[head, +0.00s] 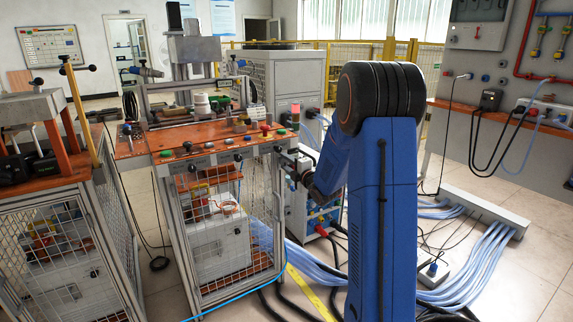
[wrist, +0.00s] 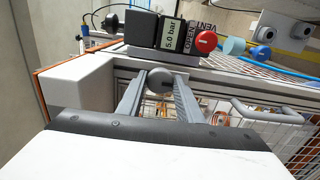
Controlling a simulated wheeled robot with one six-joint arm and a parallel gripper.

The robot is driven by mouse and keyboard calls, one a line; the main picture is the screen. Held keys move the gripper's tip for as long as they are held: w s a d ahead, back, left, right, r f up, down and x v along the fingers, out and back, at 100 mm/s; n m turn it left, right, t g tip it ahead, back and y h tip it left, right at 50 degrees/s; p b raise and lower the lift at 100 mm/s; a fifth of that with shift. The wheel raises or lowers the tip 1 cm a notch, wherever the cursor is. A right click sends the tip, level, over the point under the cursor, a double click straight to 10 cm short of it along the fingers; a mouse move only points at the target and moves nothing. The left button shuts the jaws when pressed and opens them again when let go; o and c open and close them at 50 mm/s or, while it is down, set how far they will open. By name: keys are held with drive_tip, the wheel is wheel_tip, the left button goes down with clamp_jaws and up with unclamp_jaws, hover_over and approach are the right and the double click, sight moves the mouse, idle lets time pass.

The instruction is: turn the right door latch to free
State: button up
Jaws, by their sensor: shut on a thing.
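In the wrist view my gripper (wrist: 160,88) has its two grey fingers on either side of a small round grey knob (wrist: 160,79). The fingers are closed on it. The knob sits at the frame edge by the mesh door (wrist: 285,125), and I take it to be the right door latch. Its turn position cannot be read, because the fingers cover its sides. In the head view the end of my blue arm reaches the right side of the orange-topped bench (head: 150,147); the latch is not discernible there.
In the wrist view a dark box marked 5.0 bar (wrist: 172,34), a red button (wrist: 206,41) and a light-blue round part (wrist: 234,46) stand close beyond the fingertips. A grey door handle (wrist: 270,112) is to the right. Blue hoses (head: 325,270) lie on the floor.

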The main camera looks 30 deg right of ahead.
drive_tip(key=shift+f, duration=0.1)
drive_tip(key=o, duration=1)
drive_tip(key=shift+o, duration=0.2)
drive_tip(key=s, duration=1.7)
drive_tip(key=shift+s+d, duration=0.25)
